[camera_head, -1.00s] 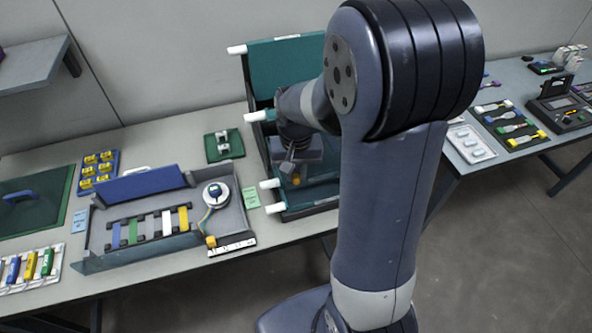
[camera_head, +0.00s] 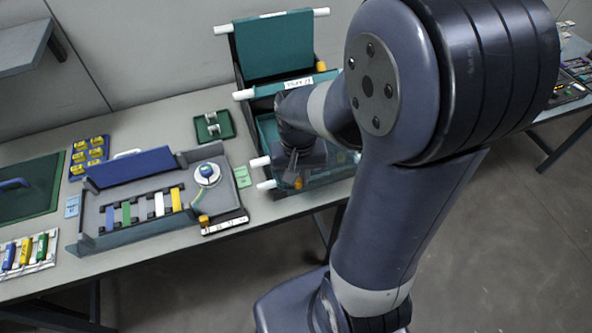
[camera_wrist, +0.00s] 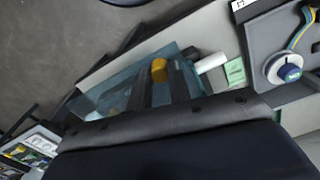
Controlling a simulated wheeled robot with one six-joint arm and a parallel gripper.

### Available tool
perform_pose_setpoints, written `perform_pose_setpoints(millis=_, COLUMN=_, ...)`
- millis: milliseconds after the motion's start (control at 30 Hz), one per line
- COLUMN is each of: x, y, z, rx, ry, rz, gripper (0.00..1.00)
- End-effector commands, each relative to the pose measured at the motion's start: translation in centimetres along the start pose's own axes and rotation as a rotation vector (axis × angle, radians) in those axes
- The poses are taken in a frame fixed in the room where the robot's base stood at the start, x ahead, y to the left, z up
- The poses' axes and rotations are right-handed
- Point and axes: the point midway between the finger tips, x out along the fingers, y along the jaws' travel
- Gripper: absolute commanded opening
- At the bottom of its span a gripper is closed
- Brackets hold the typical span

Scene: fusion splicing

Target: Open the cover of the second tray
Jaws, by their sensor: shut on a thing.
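A stack of teal trays in a dark frame stands on the bench, with white rods sticking out at its left. The top teal cover (camera_head: 275,45) stands raised at the back. Below it is a tray edge with a white label (camera_head: 299,83), too small to read surely. A lower teal tray (camera_head: 268,128) is partly hidden by my arm. My gripper (camera_head: 297,181) is low at the stack's front, shut on a yellow knob (camera_head: 298,184). In the wrist view the yellow knob (camera_wrist: 158,70) sits at the dark fingertips, over a translucent teal panel (camera_wrist: 120,92). I cannot tell which tray this panel belongs to.
Left of the stack are a grey splicing tray (camera_head: 92,218) with coloured strips and a round spool (camera_head: 206,173), and a small green holder (camera_head: 213,126). A green label (camera_head: 242,177) lies between. My arm hides the stack's right side.

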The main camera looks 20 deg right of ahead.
Motion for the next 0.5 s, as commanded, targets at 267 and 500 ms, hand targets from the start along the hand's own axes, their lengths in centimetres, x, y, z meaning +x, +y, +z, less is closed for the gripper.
perform_pose_setpoints(millis=267, x=0.03, y=0.0, z=0.02, rx=0.0, ry=-0.002, rz=0.0, gripper=0.32)
perform_pose_setpoints(millis=500, x=0.03, y=0.0, z=0.0, rx=0.0, ry=-0.002, rz=0.0, gripper=0.41)
